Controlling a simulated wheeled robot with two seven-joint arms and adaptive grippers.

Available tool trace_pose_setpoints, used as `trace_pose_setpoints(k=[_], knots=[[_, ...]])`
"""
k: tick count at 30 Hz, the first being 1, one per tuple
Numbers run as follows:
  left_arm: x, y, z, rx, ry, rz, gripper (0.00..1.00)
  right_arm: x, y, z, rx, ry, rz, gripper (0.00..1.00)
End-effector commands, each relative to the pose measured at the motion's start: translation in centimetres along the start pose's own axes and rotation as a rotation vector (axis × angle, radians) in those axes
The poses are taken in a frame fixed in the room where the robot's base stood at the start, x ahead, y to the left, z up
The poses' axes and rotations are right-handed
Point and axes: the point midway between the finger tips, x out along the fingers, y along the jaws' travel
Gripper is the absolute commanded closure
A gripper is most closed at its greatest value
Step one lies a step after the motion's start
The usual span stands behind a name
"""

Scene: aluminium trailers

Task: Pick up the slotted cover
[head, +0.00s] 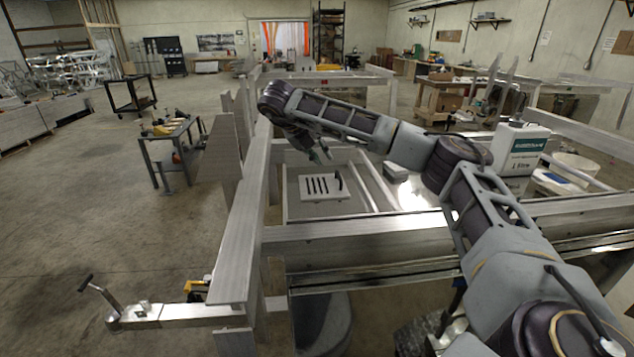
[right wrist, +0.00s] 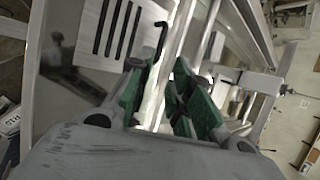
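The slotted cover (head: 321,193) is a pale, flat plate with several dark slots and a black hooked piece at its right side. It lies inside a metal frame bay of the trailer (head: 232,255). In the right wrist view the cover (right wrist: 92,50) shows at the upper left, beyond the fingers. My right gripper (head: 322,153) hangs above and behind the cover, apart from it. In the right wrist view its green-padded fingers (right wrist: 163,88) are spread with a gap between them and hold nothing. My left gripper is not in view.
A white canister (head: 522,146) stands on the trailer at the right. Metal rails (head: 360,228) border the bay in front and on both sides. A tool table (head: 172,145) stands at the left on open concrete floor. Workbenches line the back.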

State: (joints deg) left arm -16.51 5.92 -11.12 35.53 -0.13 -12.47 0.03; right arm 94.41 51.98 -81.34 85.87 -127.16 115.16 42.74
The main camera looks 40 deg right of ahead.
Motion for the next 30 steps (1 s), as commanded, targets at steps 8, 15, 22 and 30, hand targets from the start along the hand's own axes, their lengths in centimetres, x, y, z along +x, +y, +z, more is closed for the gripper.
trace_pose_setpoints(k=[8,15,22,30], knots=[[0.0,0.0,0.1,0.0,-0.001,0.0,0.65,0.0,0.0,0.0,0.0,0.0,0.0,0.79],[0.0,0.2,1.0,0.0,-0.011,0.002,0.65,0.0,0.0,0.0,0.0,0.0,0.0,0.79],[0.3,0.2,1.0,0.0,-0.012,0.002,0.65,0.7,0.1,0.0,0.0,0.001,0.0,0.79],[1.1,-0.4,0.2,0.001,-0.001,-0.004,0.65,2.4,0.1,-0.1,-0.001,0.002,0.001,0.79]])
